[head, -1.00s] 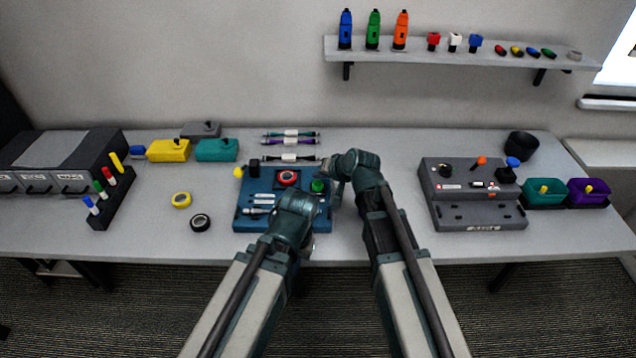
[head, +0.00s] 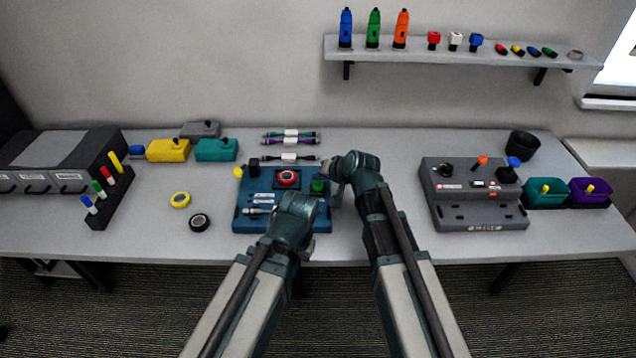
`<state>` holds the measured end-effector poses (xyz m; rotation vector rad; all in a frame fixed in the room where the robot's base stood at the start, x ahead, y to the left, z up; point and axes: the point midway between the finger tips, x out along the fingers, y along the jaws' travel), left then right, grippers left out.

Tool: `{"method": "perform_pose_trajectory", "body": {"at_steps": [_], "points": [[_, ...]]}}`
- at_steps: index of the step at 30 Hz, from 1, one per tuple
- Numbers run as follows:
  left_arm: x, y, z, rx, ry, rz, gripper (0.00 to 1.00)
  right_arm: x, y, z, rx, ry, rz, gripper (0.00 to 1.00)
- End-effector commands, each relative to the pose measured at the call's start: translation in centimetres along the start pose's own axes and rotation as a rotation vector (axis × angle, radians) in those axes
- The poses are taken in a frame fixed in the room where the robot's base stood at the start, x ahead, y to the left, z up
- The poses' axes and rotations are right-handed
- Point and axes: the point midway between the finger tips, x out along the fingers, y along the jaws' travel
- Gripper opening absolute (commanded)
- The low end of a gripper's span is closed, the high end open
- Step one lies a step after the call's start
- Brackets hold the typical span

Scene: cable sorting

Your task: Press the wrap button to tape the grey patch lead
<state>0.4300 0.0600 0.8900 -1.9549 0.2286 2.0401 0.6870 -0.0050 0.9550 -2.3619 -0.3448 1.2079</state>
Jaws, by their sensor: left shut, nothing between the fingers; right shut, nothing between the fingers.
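A blue wrapping station (head: 244,222) sits on the table, with a red ring (head: 287,177), a black block (head: 254,167) and a green button (head: 318,187) on it. I cannot tell by label which is the wrap button. A dark lead with a white band (head: 290,157) lies just behind the station; whether it is the grey patch lead is unclear. My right gripper (head: 331,180) is shut, just right of the green button; contact is unclear. My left gripper (head: 306,240) is shut over the station's front right, its fingertips mostly hidden by my wrist.
More banded leads (head: 291,137) lie behind. Yellow (head: 180,200) and black (head: 199,222) tape rolls lie left of the station. Table between station and grey device is mostly clear.

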Motion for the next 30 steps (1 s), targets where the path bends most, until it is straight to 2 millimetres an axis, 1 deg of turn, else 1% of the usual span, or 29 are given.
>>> {"method": "perform_pose_trajectory", "body": {"at_steps": [30], "points": [[1.2, 0.1, -0.1, 0.000, 0.000, 0.000, 0.00, 0.8, 0.6, 0.6, 0.000, 0.000, 0.000, 0.00]]}}
